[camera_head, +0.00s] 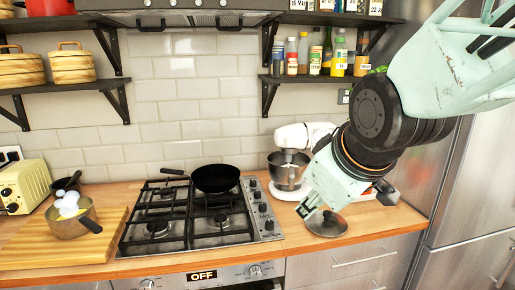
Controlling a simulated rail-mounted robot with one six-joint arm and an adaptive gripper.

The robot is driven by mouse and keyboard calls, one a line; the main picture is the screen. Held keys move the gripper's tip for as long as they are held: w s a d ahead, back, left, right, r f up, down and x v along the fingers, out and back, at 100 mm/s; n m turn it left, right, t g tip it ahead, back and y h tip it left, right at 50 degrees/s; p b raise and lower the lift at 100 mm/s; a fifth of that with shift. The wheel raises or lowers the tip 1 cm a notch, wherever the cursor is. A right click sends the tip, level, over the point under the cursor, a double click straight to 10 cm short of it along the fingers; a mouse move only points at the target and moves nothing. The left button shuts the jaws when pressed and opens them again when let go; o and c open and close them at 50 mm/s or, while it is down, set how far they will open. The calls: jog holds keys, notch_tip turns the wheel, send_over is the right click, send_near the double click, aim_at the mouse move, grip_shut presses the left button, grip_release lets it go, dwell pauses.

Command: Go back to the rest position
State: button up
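My arm reaches in from the upper right, pale green with black joints. Its end, my gripper (311,204), points down and left above the right part of the wooden counter (360,232). It is in front of the stand mixer and close above a dark round lid (326,226) in the picture. I cannot tell whether it touches the lid. The fingers are small and partly merge with the arm's end, so their opening is unclear. I see nothing held in them.
A white stand mixer (294,137) with a steel bowl (286,172) stands behind my gripper. A black pan (215,178) sits on the gas hob (190,222). A saucepan (66,226) rests on a wooden board (28,250) at left. Shelves with bottles (340,52) hang above.

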jog(key=s+d+m+g, duration=0.2)
jog(key=s+d+m, duration=0.2)
jog(key=s, duration=0.9)
jog(key=s+d+m+g+h, duration=0.1)
jog(key=s+d+m, duration=0.3)
jog(key=s, duration=0.9)
jog(key=shift+s+d+g, duration=0.15)
jog(key=shift+s+g, duration=0.25)
jog(key=shift+g, duration=0.1)
